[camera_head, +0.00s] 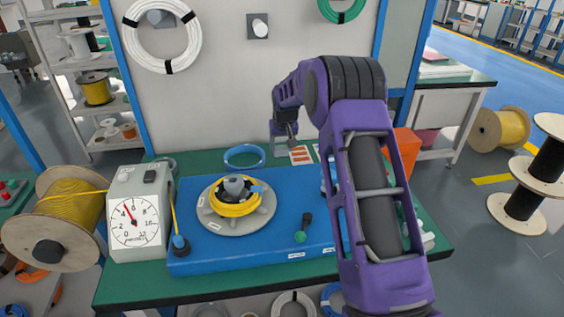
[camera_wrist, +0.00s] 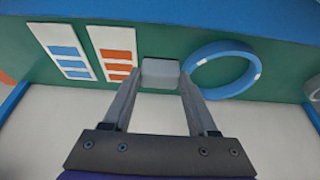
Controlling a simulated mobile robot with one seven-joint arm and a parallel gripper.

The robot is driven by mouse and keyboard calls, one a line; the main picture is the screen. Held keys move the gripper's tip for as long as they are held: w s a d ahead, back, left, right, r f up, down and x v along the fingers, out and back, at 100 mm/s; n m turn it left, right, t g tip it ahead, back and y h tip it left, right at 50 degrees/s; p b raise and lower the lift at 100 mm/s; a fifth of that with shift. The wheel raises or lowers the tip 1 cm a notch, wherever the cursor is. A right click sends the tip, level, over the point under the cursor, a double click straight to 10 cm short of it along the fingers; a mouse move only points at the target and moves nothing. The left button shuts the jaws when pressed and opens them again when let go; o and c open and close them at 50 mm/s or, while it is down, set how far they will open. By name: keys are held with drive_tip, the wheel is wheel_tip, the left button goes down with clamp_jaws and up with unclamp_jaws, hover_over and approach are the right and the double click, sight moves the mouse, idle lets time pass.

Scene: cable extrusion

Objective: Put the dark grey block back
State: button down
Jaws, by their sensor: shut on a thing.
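My gripper (camera_wrist: 160,82) is shut on a small grey block (camera_wrist: 160,72), held between the two fingertips in the wrist view. The block looks light grey there, and only one face of it shows clearly. In the head view my gripper (camera_head: 291,143) is at the back of the green table (camera_head: 125,272), close to the wall panel. The block cannot be made out clearly there. In the wrist view the block is between a card with orange bars (camera_wrist: 113,52) and a blue ring (camera_wrist: 222,69). Whether it touches the table cannot be told.
A blue machine base (camera_head: 205,262) with a round plate and yellow cable coil (camera_head: 236,209) fills the table's middle. A dial gauge (camera_head: 135,222) stands left. An orange bin (camera_head: 406,150) is at the back right. My arm hides part of the right side.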

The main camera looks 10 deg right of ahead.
drive_tip(key=shift+f, duration=2.6)
drive_tip(key=shift+b, duration=0.3)
drive_tip(key=shift+f, duration=0.25)
drive_tip(key=shift+c, duration=0.9)
unclamp_jaws()
drive_tip(key=shift+r, duration=0.15)
drive_tip(key=shift+r, duration=0.25)
drive_tip(key=p+v, duration=0.1)
drive_tip(key=v, duration=1)
drive_tip(key=shift+s+r, duration=0.25)
